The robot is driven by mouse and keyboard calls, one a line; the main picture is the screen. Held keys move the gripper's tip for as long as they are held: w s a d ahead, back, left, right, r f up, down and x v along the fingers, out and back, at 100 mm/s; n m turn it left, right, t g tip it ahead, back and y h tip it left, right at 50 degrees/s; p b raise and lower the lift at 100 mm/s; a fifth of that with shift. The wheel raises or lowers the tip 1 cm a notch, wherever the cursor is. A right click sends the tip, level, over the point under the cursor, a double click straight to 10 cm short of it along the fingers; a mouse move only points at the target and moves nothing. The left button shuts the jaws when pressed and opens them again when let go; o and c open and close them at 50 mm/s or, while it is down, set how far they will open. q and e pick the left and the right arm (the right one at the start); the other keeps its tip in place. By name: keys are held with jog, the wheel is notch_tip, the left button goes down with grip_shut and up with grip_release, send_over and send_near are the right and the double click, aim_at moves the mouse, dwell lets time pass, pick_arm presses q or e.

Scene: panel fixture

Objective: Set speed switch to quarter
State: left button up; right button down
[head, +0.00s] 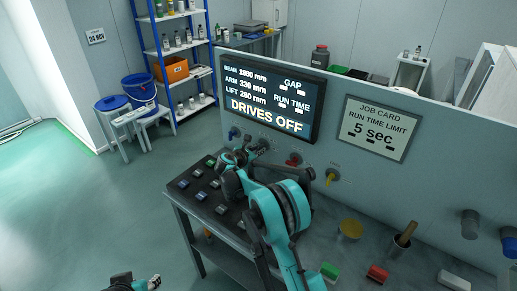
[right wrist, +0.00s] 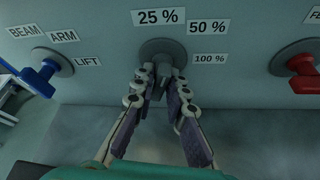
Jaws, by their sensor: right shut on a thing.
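The speed switch (right wrist: 164,47) is a grey round knob on the panel in the right wrist view. Labels 25 % (right wrist: 160,17), 50 % (right wrist: 208,27) and 100 % (right wrist: 209,58) stand around it. My right gripper (right wrist: 163,78) is shut on the switch handle, one finger on each side. The fingers hide much of the handle, so I cannot tell which label it points to. In the head view my right gripper (head: 246,156) is at the panel, below the display. Part of my left gripper (head: 137,283) shows at the bottom edge, away from the panel.
A blue switch (right wrist: 46,71) labelled BEAM, ARM, LIFT is left of the speed switch; a red switch (right wrist: 301,66) is right. The display (head: 270,92) reads DRIVES OFF. A button box (head: 200,187), yellow knob (head: 331,177) and job card (head: 375,127) are nearby.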

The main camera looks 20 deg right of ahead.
jog(key=shift+n+g+h, duration=0.5)
jog(key=shift+n+g, duration=0.2)
jog(key=shift+n, duration=0.4)
jog(key=c, duration=1.6)
grip_release()
jog(key=shift+a, duration=0.1)
jog(key=v, duration=1.1)
jog(key=shift+s+a, duration=0.3)
jog(key=shift+r, duration=0.15)
